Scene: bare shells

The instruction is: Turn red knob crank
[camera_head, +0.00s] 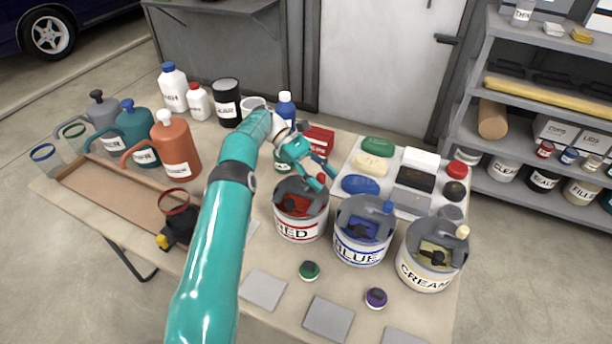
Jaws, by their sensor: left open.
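The can labelled RED (300,226) stands on the table, with a grey lid and red paint showing inside. Its crank has a small red knob (321,178) standing up at the back right of the lid. My teal left arm comes in from the bottom and bends over to my left gripper (324,179). The gripper is open, its fingertips pointing down close around the red knob. I cannot tell whether they touch it. The inner side of the fingers is partly hidden. My right gripper does not show.
The BLUE can (360,247) and CREAM can (424,272) stand close at the right, each with a crank. A red box (319,138) stands behind the gripper. Jugs and a wooden tray (115,203) fill the left side.

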